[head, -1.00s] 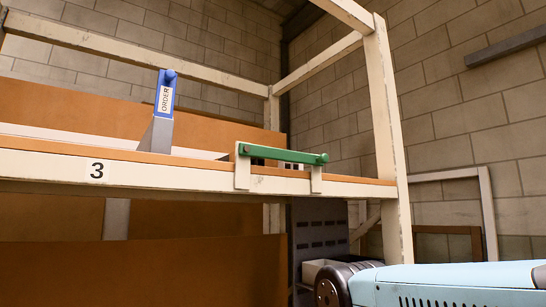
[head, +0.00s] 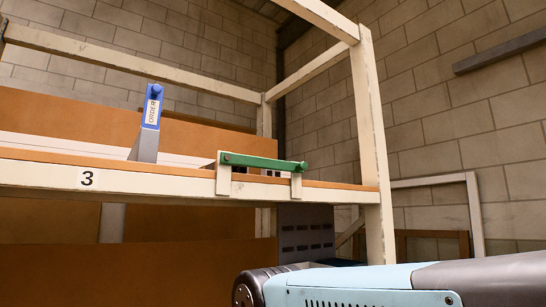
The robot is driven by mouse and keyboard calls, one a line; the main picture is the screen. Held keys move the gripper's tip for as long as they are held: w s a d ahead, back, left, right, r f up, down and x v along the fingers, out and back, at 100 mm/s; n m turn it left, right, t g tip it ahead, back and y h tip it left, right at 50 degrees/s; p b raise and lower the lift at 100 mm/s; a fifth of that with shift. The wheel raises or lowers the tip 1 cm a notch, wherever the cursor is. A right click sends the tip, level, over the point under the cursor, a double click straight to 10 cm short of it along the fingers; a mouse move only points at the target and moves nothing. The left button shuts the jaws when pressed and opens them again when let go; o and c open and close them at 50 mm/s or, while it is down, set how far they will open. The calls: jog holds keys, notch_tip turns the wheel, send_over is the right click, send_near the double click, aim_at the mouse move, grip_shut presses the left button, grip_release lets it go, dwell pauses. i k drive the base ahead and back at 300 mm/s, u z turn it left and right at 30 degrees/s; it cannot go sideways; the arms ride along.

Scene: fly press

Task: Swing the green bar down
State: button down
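The green bar (head: 262,162) lies nearly level along the front edge of the shelf, in the middle of the head view. Its left end has a round pivot at the left white bracket (head: 223,178), and its right end, with a green knob, rests at the right white bracket (head: 296,186). My arm shows at the lower right, below and in front of the shelf. My gripper is not in view.
The white-edged shelf (head: 140,182) bears a "3" label. A blue upright piece marked ORDER (head: 152,110) stands on it left of the bar. A cream post (head: 372,140) rises at the shelf's right end. Brown panels (head: 150,270) fill the space below.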

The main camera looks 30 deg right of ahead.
aim_at(226, 158)
jog(key=u, duration=1.1)
jog(key=k, duration=1.15)
jog(key=z, duration=1.65)
jog(key=i, duration=1)
jog(key=u, duration=0.05)
